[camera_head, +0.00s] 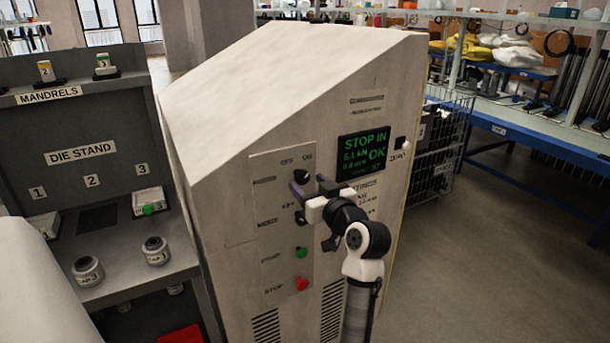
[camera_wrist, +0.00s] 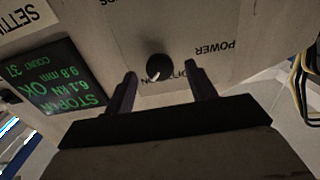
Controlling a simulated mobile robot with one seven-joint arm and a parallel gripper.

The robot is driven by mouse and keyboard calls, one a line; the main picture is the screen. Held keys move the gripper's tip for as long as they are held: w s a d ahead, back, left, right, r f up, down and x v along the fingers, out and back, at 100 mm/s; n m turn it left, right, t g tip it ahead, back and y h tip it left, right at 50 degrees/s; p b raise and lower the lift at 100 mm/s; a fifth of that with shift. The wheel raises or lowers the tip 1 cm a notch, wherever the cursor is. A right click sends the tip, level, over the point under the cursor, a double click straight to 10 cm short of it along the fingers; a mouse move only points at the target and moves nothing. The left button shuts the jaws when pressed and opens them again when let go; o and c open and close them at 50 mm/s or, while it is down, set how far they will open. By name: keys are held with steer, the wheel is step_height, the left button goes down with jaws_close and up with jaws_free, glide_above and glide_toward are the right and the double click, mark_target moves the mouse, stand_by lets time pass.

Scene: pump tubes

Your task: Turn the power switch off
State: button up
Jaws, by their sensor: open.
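The power switch is a round black knob on the machine's front panel, seen in the wrist view (camera_wrist: 159,67) and, partly hidden, in the head view (camera_head: 301,176). OFF and ON are printed beside it. In the wrist view, which is upside down, POWER is printed to its right, and the knob's light mark sits at its lower left, apparently on the ON side. My gripper (camera_head: 300,190) is open at the panel, just below the knob in the head view. In the wrist view its two dark fingers (camera_wrist: 164,78) stand either side of the knob; contact cannot be told.
A green display (camera_head: 363,152) reads STOP IN and OK. Below the switch are a MODE label, a green button (camera_head: 302,252) and a red STOP button (camera_head: 302,283). A die stand (camera_head: 90,215) stands left; a wire cage (camera_head: 440,145) and blue bench are right. Floor at right is clear.

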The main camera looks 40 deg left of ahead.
steer(key=shift+x, duration=1.35)
steer(key=shift+c, duration=0.5)
steer(key=c, duration=0.9)
